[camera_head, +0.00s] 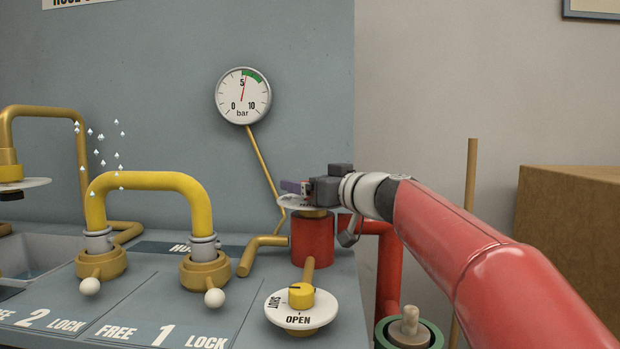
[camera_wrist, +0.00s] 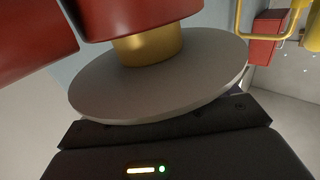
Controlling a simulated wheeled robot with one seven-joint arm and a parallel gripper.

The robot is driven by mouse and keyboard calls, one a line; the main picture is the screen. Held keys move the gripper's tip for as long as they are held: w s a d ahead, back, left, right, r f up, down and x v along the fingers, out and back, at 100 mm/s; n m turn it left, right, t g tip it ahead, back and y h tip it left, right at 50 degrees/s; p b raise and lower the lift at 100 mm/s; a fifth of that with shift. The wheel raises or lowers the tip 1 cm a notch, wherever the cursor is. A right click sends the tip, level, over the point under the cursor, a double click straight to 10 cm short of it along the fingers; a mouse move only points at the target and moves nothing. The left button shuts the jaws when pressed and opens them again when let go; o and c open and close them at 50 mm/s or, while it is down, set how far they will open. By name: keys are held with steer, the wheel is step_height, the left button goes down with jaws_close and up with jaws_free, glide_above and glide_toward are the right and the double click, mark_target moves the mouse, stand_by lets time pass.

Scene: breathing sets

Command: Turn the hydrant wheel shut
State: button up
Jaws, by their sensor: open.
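A red hydrant post (camera_head: 312,243) stands at the middle of the bench, with a gold neck and a pale disc (camera_head: 287,202) on top. My gripper (camera_head: 298,187) is at the top of this post, just above the disc. It largely hides whatever wheel sits there. In the wrist view the disc (camera_wrist: 160,85) shows close up as a grey plate, with the gold neck (camera_wrist: 148,47) and red post (camera_wrist: 130,15) beyond it. The dark gripper body (camera_wrist: 170,140) lies along the disc's edge. My gripper is open; contact with the wheel cannot be made out.
A yellow knob (camera_head: 301,295) on a SHUT/OPEN dial (camera_head: 288,321) stands in front of the post. A yellow hose bend (camera_head: 150,181) with drops above it is left. A gauge (camera_head: 243,96) reads near 5 bar. A green-rimmed fitting (camera_head: 435,332) and a cardboard box (camera_head: 575,230) are right.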

steer(key=shift+w+a, duration=0.15)
steer(key=shift+a, duration=0.05)
steer(key=c, duration=1)
